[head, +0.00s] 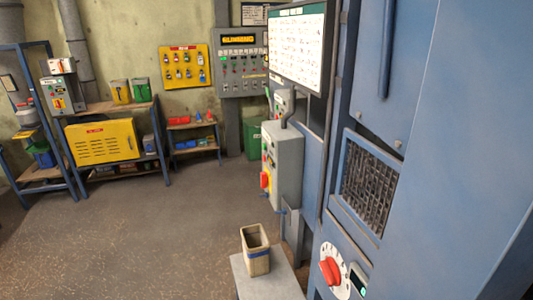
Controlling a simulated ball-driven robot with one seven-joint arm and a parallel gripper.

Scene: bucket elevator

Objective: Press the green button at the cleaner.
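A grey control box (287,160) is mounted on the side of the tall blue machine (450,120). Its left face carries small coloured buttons, seen at a steep angle; one appears green (266,148). A red rotary switch on yellow (265,181) is below them. I cannot read any label that names the cleaner. My gripper is not in view, so its state and its distance from the box do not show.
A red knob (329,270) is on the near blue panel. Shelves with a yellow cabinet (102,143) stand at the back left. The floor (140,230) between is clear.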

